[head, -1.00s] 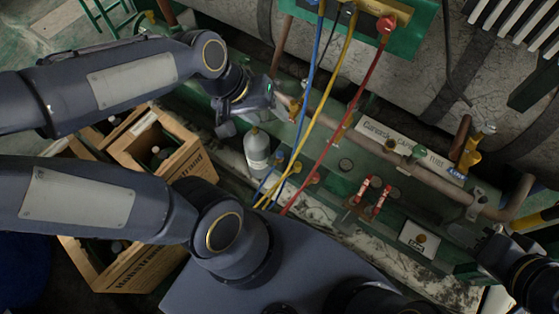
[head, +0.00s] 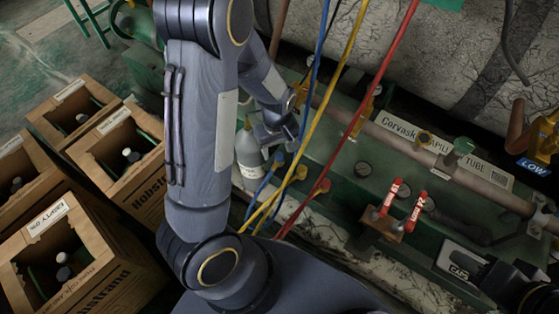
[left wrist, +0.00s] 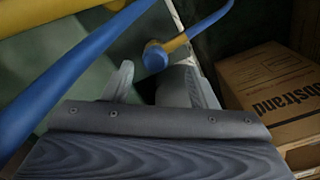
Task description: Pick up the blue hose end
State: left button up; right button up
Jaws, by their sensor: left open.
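The blue hose (head: 317,70) hangs from above. A blue end piece (head: 279,158) with yellow beside it sits low by the green panel, just below my left gripper (head: 275,134). In the left wrist view, the blue end (left wrist: 155,58) with its yellow part lies just beyond the gap between the fingers of my left gripper (left wrist: 157,80), which is open and empty. A blue hose (left wrist: 60,85) crosses the left of that view.
Yellow (head: 340,75) and red (head: 388,75) hoses run close by. A grey-white bottle (head: 249,150) stands beside my left gripper. Red-handled valves (head: 390,198) and a labelled pipe (head: 440,150) are to the right.

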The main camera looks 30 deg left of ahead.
aim_at(279, 155)
pick_arm(q)
jog(key=f, duration=0.1)
jog(key=f+b, duration=0.1)
jog(key=f, duration=0.1)
jog(key=f+b, duration=0.1)
jog(key=shift+w+d+f, duration=0.2)
jog(key=shift+d+f, duration=0.05)
jog(key=shift+f, duration=0.1)
jog(key=shift+r, duration=0.1)
jog(key=c, duration=1)
